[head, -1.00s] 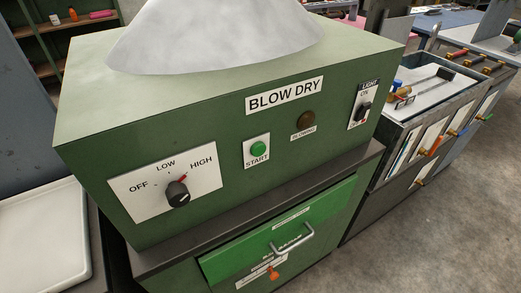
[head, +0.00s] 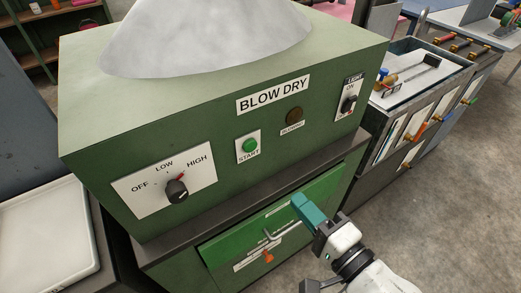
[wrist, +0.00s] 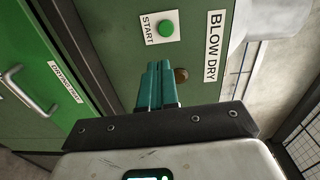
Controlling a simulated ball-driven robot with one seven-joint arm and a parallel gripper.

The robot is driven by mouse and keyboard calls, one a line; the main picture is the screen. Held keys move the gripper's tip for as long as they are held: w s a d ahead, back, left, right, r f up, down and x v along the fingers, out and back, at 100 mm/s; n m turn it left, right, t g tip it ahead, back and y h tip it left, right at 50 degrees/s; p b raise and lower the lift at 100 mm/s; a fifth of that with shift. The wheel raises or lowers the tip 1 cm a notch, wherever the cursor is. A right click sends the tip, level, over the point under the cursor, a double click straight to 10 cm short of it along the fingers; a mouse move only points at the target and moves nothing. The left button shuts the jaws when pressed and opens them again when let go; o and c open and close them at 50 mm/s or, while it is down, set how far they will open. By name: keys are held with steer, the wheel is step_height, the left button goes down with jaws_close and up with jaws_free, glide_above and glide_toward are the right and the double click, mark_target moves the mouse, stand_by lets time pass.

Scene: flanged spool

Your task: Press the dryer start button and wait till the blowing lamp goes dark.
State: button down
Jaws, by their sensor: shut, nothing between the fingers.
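The green dryer box labelled BLOW DRY (head: 120,130) has a round green start button (head: 250,145) on a white START plate. The button also shows in the wrist view (wrist: 166,29). The blowing lamp (head: 294,115), right of the button in the head view, is dark brown and unlit. It also shows in the wrist view (wrist: 181,75), partly behind a fingertip. My gripper (head: 306,208) has teal fingers shut together and empty, in front of the green drawer, below and right of the button. In the wrist view the fingers (wrist: 158,82) point at the panel below the button, apart from it.
A speed knob (head: 176,190) with OFF, LOW and HIGH is at the panel's left, and a light switch (head: 349,103) at its right. A drawer handle (head: 268,236) sticks out below. A grey cabinet (head: 405,120) with valves stands to the right; open floor lies beyond my arm.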

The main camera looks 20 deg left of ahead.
mark_target(252, 147)
steer(key=shift+a+r+y, duration=0.25)
steer(key=shift+r+y, duration=0.05)
steer(key=shift+r, duration=0.15)
steer(key=p+x, duration=0.3)
steer(key=x, duration=1.1)
steer(key=shift+w, duration=0.1)
